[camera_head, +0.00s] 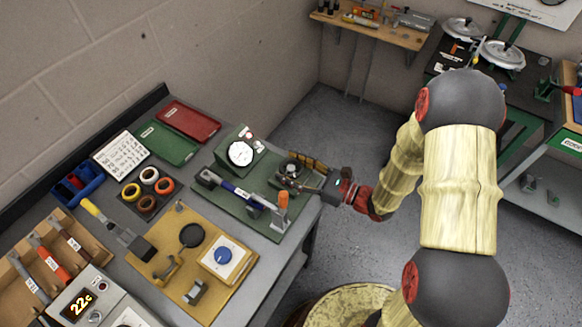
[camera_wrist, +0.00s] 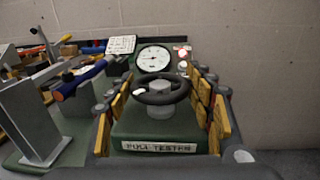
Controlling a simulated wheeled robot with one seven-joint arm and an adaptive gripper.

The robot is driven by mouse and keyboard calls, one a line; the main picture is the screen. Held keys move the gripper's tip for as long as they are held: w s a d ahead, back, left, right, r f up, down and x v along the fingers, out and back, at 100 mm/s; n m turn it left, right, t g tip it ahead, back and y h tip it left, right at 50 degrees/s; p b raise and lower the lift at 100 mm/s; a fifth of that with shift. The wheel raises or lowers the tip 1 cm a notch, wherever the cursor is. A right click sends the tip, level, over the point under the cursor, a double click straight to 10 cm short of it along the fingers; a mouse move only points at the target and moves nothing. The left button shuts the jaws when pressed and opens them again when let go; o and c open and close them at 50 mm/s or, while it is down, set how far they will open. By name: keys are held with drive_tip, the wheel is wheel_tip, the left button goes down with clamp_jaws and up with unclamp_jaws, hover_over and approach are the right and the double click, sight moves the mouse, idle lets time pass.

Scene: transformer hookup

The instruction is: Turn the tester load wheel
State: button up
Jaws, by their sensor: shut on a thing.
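The tester load wheel (camera_wrist: 160,98) is a dark ring on a pale hub, on top of the green pull tester (camera_wrist: 125,129). My gripper (camera_wrist: 162,85) reaches over the tester, its yellow-padded fingers on either side of the wheel and shut on it. In the head view my gripper (camera_head: 303,170) comes in from the right, and the wheel (camera_head: 288,169) is partly hidden by the fingers. The round white dial gauge (camera_wrist: 154,58) stands behind the wheel; the gauge also shows in the head view (camera_head: 241,153). A small white mark shows on the wheel's left rim.
A blue-handled tool (camera_head: 236,192) lies across the tester's green base, near an orange-tipped upright (camera_head: 282,201). A wooden fixture board (camera_head: 175,240) with a blue knob is in front. Red (camera_head: 188,121) and green (camera_head: 166,143) trays lie behind. Open floor lies right of the bench.

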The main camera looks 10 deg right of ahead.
drive_tip(key=shift+c, duration=0.9)
drive_tip(key=shift+g, duration=0.3)
